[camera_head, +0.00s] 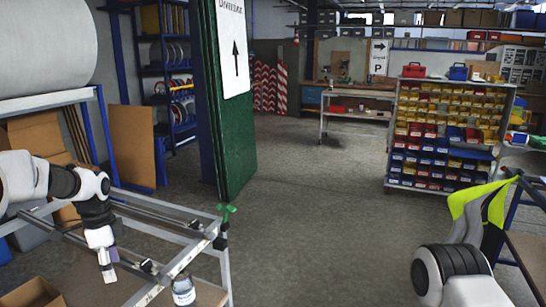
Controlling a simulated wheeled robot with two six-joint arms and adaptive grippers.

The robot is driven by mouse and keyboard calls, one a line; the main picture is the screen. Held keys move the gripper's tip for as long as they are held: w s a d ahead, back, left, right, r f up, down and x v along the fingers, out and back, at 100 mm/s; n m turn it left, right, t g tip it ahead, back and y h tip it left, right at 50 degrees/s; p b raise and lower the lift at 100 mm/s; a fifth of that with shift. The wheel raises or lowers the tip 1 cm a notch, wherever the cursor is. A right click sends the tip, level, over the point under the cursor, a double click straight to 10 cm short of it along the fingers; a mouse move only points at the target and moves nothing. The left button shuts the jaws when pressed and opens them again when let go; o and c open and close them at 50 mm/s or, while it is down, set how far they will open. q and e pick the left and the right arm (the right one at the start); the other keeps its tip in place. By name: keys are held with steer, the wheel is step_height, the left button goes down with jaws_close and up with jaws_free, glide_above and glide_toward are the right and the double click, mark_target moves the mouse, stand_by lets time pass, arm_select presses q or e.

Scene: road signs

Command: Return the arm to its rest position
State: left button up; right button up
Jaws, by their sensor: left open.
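My left arm comes in from the left, and its gripper (107,265) points down above the metal frame table (195,212). The gripper is small in the picture and its fingers look empty. My right arm shows only as a dark and white link at the bottom right; its gripper is out of view.
A jar (183,290) stands at the table's front, and a cardboard box (32,293) lies at the bottom left. A green panel (232,130) with an arrow sign (233,48) stands behind the table. A bin rack (445,135) stands at the right. The middle floor (310,220) is clear.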

arm_select(q)
steer(key=s+d+f+g+b, duration=0.1)
steer(key=s+d+f+g, duration=0.3)
steer(key=s+f, duration=0.85)
steer(key=s+d+f+g+b, duration=0.15)
steer(key=s+d+f, duration=0.35)
steer(key=s+f, duration=0.75)
steer(key=s+d+f+n+t, duration=0.2)
steer(key=s+f+n, duration=0.2)
steer(key=s+n, duration=0.2)
steer(key=s+d+f+n+t, duration=0.2)
steer(key=s+f+n, duration=0.3)
steer(key=n, duration=0.3)
steer(key=shift+s+d+t+b, duration=0.35)
steer(key=shift+s+t, duration=0.2)
steer(key=shift+t, duration=0.2)
steer(key=shift+s, duration=0.1)
